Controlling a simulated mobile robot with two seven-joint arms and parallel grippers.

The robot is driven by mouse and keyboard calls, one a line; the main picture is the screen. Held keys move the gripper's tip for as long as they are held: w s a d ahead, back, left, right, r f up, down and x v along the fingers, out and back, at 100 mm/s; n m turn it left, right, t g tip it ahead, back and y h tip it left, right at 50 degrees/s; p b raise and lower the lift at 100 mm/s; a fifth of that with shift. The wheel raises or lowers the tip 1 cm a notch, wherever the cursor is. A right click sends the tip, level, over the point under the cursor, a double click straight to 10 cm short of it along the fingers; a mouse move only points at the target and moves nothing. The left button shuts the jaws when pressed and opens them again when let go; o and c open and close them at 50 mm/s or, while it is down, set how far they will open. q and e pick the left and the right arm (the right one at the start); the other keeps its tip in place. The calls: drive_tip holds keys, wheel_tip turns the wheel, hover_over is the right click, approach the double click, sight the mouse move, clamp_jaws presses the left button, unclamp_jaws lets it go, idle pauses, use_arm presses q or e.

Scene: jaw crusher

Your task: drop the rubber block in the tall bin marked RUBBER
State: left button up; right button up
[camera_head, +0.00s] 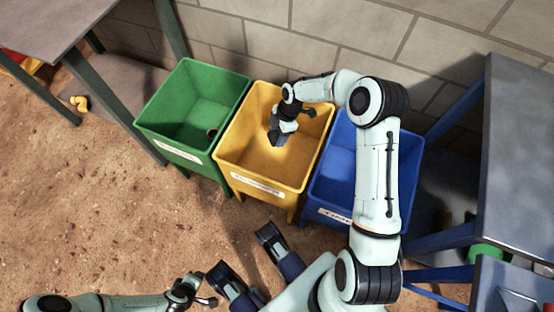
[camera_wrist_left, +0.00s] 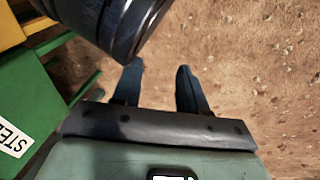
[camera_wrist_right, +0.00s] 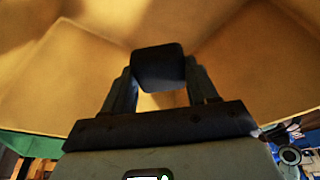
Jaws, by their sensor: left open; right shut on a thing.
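My right gripper (camera_head: 285,122) hangs over the mouth of the yellow bin (camera_head: 241,176), pointing down. It is shut on a small dark block (camera_head: 277,138). In the right wrist view the block (camera_wrist_right: 158,66) sits between both fingertips, with yellow walls around it. How deep it is in the bin is hard to tell. The yellow bin's white label is too blurred to read. My left gripper (camera_wrist_left: 157,78) is open and empty, above the sandy ground. The left arm shows low in the head view.
A green bin (camera_head: 171,152) stands left of the yellow one; its label shows "STE" in the left wrist view (camera_wrist_left: 12,138). A blue bin (camera_head: 322,186) stands right, partly behind my right arm. A block wall (camera_head: 240,30) is behind. Tables stand left (camera_head: 40,22) and right (camera_head: 520,150).

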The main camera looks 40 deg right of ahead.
drive_tip(key=b, duration=0.4)
hover_over(275, 161)
drive_tip(key=d, duration=0.1)
drive_tip(key=f, duration=1.4)
drive_tip(key=shift+s, duration=0.2)
drive_tip(key=shift+f+b, duration=0.55)
drive_tip(key=shift+f, duration=1.75)
use_arm(q)
drive_tip(key=s+a+f+g, duration=0.1)
drive_tip(key=s+f+g, duration=0.2)
drive_tip(key=s+f, duration=0.4)
drive_tip(key=s, duration=0.3)
drive_tip(key=shift+s+a+n+g, duration=0.15)
drive_tip(key=shift+s+n+g, duration=0.15)
drive_tip(key=shift+n+g, duration=0.1)
use_arm(e)
drive_tip(key=o, duration=1.1)
drive_tip(key=shift+f, duration=0.1)
use_arm(q)
drive_tip(key=w+r+t+p, duration=0.2)
drive_tip(key=w+r+p, duration=0.1)
drive_tip(key=w, duration=0.3)
drive_tip(key=shift+w+d+r, duration=0.35)
drive_tip(key=shift+d, duration=0.05)
use_arm(e)
drive_tip(key=v, duration=1.2)
